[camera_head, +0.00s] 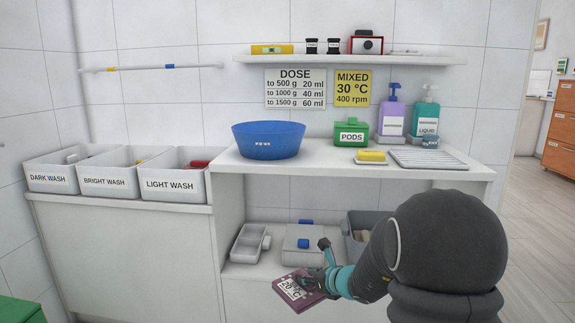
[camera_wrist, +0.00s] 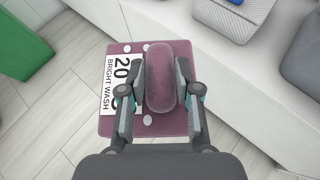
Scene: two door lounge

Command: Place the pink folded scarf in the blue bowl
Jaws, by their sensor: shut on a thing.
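The pink folded scarf is a dusty mauve square with a raised rounded ridge and a white label reading "BRIGHT WASH" and a partly hidden number. It shows in the wrist view (camera_wrist: 161,92) and low in the head view (camera_head: 312,301). My gripper (camera_head: 311,280) is shut on the ridge, with one finger on each side of it in the wrist view (camera_wrist: 161,78). The scarf is held in front of the low shelf, below the counter. The blue bowl (camera_head: 268,141) stands on the counter, up and to the left of my gripper. Its inside is mostly hidden.
Labelled wash bins (camera_head: 177,179) stand left of the bowl. A green pods box (camera_head: 351,132), a yellow sponge (camera_head: 371,156), bottles and a ribbed tray (camera_head: 428,159) stand to its right. A wall shelf (camera_head: 350,60) hangs above. Grey containers (camera_head: 303,245) fill the low shelf.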

